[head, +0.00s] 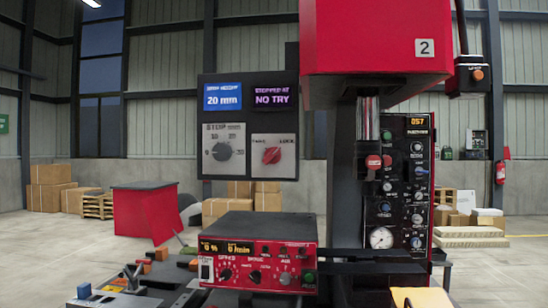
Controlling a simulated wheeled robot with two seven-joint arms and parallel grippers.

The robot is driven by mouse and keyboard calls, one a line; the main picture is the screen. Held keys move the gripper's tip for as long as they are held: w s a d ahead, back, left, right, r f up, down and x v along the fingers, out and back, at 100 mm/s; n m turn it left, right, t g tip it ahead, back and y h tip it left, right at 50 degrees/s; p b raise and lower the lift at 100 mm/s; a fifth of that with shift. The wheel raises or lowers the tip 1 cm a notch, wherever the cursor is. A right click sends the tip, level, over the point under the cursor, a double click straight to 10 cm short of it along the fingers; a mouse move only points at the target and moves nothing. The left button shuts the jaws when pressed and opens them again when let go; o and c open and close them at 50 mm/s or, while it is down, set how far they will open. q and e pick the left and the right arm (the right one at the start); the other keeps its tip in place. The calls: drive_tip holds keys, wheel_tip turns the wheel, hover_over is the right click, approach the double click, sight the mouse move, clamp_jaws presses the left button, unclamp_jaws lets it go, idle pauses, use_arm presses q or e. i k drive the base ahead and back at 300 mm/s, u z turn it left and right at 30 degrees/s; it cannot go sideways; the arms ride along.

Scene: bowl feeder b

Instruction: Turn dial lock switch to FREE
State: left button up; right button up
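The dial lock switch (271,155) is a red knob on a light grey plate, at the lower right of a dark hanging panel (249,188). The label on its right reads LOCK; the one on its left is blurred but looks like FREE. The knob appears tilted toward the upper right, on the LOCK side, though its pointer is small. Left of it is a grey dial (222,151) under the word STOP. Above are a blue display (222,97) reading 20 mm and a purple-lettered display (270,96) reading NO TRY. Neither gripper is in view.
A red-fronted control box (262,266) with knobs stands below the panel. To the right are a large red machine head (375,40), its column and a black gauge panel (407,185). Small parts and tools (130,283) crowd the lower left. Open space shows before the hanging panel.

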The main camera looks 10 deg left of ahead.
sight(272, 155)
drive_tip(key=u, duration=0.55)
drive_tip(key=k, duration=1.25)
drive_tip(key=u, duration=1.2)
drive_tip(key=i, duration=0.95)
drive_tip(key=z, duration=0.45)
drive_tip(key=i, duration=0.95)
drive_tip(key=z, duration=0.85)
